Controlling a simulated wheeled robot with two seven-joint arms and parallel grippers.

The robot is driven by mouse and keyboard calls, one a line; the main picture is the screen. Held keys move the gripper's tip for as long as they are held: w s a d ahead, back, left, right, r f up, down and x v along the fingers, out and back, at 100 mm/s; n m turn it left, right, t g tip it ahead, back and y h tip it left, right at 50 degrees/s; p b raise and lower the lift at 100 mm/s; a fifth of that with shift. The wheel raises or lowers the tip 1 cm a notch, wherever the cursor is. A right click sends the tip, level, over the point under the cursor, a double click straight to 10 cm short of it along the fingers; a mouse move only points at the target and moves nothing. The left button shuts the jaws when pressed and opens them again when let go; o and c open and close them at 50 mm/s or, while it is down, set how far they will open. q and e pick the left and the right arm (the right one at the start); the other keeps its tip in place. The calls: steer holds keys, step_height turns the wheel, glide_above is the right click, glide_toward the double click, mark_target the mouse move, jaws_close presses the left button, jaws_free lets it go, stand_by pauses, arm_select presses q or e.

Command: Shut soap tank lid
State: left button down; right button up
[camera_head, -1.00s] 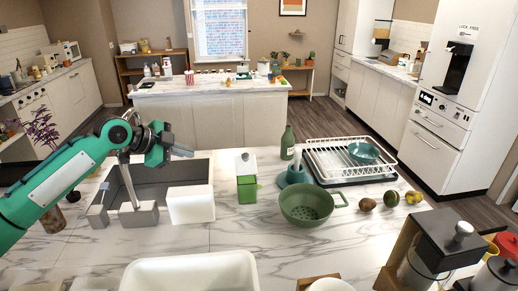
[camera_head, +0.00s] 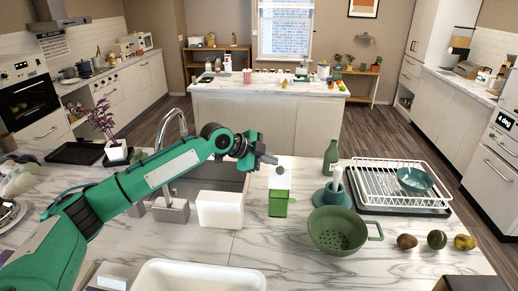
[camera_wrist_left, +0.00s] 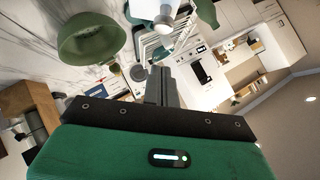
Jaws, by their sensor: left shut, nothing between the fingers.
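The soap tank appears to be the small upright box with a green lower part (camera_head: 278,206) and a white upper part (camera_head: 280,178), standing on the marble counter in the head view. Whether the white part is a raised lid is too small to tell. My left gripper (camera_head: 270,159) is shut and empty, with its tip close to the top left of the white part. Contact cannot be told. The left wrist view shows the shut fingers (camera_wrist_left: 157,82) pointing forward, with a white object (camera_wrist_left: 155,9) beyond them, partly cut off. My right gripper is not in view.
A white box (camera_head: 220,210) and the sink (camera_head: 205,180) lie left of the tank. A green colander (camera_head: 338,232), a teal holder (camera_head: 331,196), a green bottle (camera_head: 330,158) and a dish rack (camera_head: 385,177) stand to its right. Counter in front is partly clear.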

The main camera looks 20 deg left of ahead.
mark_target(275, 185)
arm_select(q)
steer(key=w+f, duration=0.1)
steer(key=w+f+p, duration=0.2)
steer(key=f, duration=0.1)
steer(key=shift+w+d, duration=0.1)
steer(key=shift+d, duration=0.15)
steer(key=shift+w+f, duration=0.15)
steer(key=shift+f, duration=0.1)
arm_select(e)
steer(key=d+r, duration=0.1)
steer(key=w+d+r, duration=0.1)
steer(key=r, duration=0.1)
arm_select(q)
steer(key=shift+d, duration=0.1)
